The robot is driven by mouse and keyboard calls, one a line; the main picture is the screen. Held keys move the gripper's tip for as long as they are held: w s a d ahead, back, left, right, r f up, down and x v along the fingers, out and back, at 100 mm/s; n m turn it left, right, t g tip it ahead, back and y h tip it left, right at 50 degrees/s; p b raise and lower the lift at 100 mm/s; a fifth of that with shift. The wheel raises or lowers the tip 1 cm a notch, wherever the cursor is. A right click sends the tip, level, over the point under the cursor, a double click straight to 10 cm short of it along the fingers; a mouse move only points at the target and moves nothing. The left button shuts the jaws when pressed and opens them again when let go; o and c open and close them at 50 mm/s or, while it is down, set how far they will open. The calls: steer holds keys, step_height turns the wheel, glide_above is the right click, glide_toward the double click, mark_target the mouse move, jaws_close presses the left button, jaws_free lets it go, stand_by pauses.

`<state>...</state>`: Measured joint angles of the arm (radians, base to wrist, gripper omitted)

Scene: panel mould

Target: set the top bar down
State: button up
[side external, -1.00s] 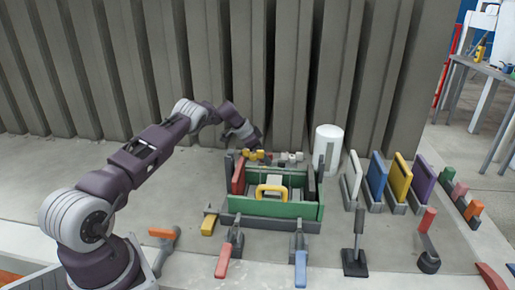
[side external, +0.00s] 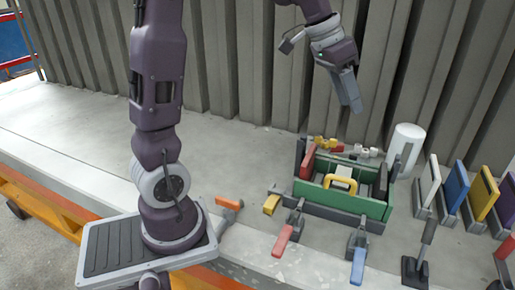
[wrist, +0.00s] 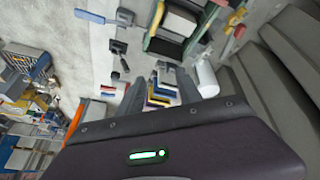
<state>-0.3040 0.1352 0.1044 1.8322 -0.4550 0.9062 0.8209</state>
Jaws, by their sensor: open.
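I cannot tell which piece is the top bar. In the wrist view the green wall (wrist: 163,47) shows at the top. My gripper (side external: 353,107) is open, points down and hangs above and behind the mould, clear of it. Nothing shows between its fingers (wrist: 161,88) except the distant background.
Clamps with red (side external: 283,240), blue (side external: 358,266) and yellow (side external: 271,204) handles surround the mould's front and left. Small yellow and red pieces (side external: 326,144) lie behind it. A white cylinder (side external: 404,149) and upright coloured panels (side external: 456,200) stand right.

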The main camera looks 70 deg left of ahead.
steer(key=s+d+r+y, duration=0.1)
steer(key=s+d, duration=0.3)
steer(key=s, duration=0.4)
steer(key=s+d, duration=0.4)
steer(key=s, duration=0.4)
steer(key=s+f+n+y, duration=0.1)
steer(key=s+f, duration=0.3)
steer(key=s, duration=0.5)
steer(key=shift+s+d+n+t, duration=0.2)
steer(key=shift+s+n+t, duration=0.2)
steer(key=shift+n, duration=0.1)
